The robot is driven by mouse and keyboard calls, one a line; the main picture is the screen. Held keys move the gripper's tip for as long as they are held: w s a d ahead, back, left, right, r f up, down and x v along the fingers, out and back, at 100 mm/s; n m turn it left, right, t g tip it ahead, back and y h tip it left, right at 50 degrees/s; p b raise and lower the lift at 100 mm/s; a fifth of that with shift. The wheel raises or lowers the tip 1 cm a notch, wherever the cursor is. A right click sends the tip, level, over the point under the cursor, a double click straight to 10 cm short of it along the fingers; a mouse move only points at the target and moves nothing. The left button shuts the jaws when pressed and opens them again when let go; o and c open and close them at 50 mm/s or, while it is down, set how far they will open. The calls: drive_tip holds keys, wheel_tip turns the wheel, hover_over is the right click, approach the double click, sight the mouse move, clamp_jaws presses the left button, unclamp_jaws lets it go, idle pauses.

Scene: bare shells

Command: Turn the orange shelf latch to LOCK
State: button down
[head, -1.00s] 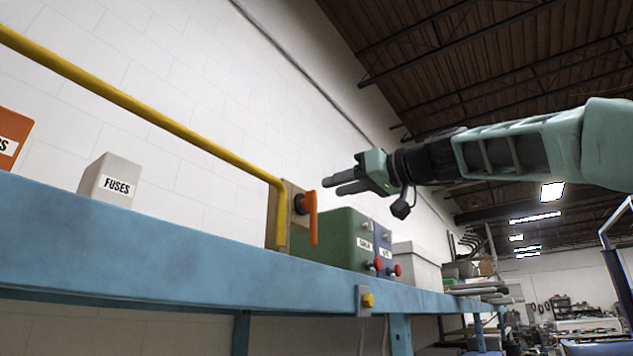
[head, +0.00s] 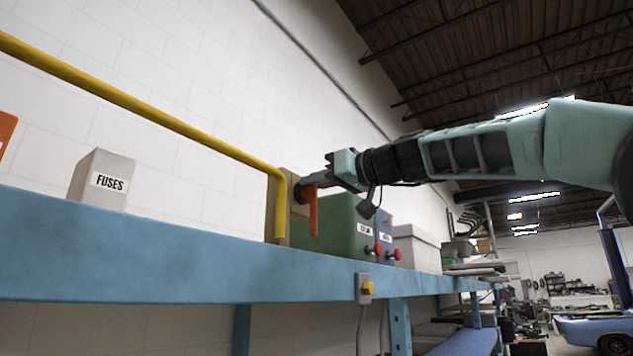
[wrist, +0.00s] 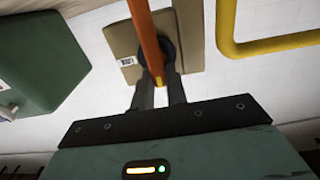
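The orange latch handle (head: 313,214) hangs straight down from a dark pivot on a tan plate (head: 297,224). In the wrist view, which is upside down, the handle (wrist: 146,30) runs from the top edge to the dark pivot on the plate (wrist: 190,40). My gripper (head: 312,183) is at the pivot end of the handle. A small label (wrist: 127,61) on the plate is unreadable.
A yellow rail (head: 150,132) runs left of the latch and bends down beside it. A green box (head: 340,228) with a red knob stands just right of it. A fuses box (head: 101,180) sits farther left on the blue shelf (head: 170,250).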

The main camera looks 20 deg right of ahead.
drive_tip(key=shift+m, duration=0.3)
drive_tip(key=shift+w+d+f+m+b, duration=0.15)
drive_tip(key=shift+d+f+m+b, duration=0.15)
drive_tip(key=shift+m, duration=2.6)
drive_tip(key=shift+w+d+f+m+b, duration=0.25)
drive_tip(key=shift+m+b, duration=0.1)
drive_tip(key=shift+m, duration=2.55)
drive_tip(key=shift+w+d+f+m+b, duration=0.1)
drive_tip(key=shift+d+f+m+b, duration=0.2)
drive_tip(key=shift+m, duration=2.6)
drive_tip(key=c, duration=1.4)
unclamp_jaws()
drive_tip(key=shift+a, duration=0.1)
drive_tip(key=b+v, duration=0.7)
drive_tip(key=v, duration=1)
drive_tip(key=shift+s, duration=0.15)
